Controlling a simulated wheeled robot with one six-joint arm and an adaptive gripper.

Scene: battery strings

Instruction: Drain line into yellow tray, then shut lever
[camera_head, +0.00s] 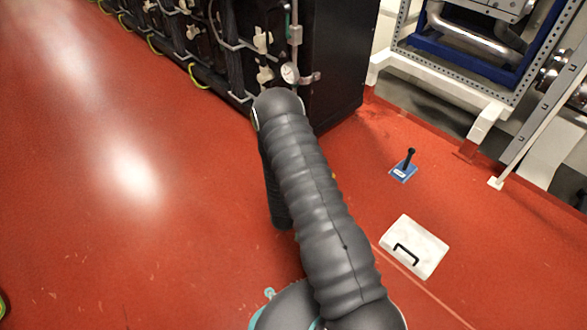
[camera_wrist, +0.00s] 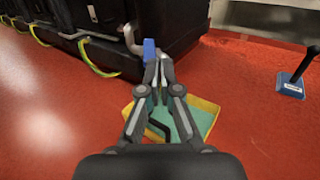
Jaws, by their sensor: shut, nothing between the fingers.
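The yellow tray (camera_wrist: 209,104), with a green inside, lies on the red floor below and behind my fingers in the wrist view. A black bent piece (camera_wrist: 157,131) shows over it between the fingers. In the head view my arm hides nearly all of the tray. A blue lever (camera_wrist: 149,46) stands at the end of a grey pipe (camera_wrist: 131,40) low on the black cabinet. My gripper (camera_wrist: 158,63) is shut and empty, its tips just in front of the lever; I cannot tell if they touch. The gripper is hidden in the head view.
Black battery cabinets (camera_head: 338,50) with pipes and a gauge (camera_head: 290,73) line the back. A blue-based black post (camera_head: 404,169) and a white panel with a black handle (camera_head: 414,246) lie right of my arm. A white frame (camera_head: 440,66) stands back right.

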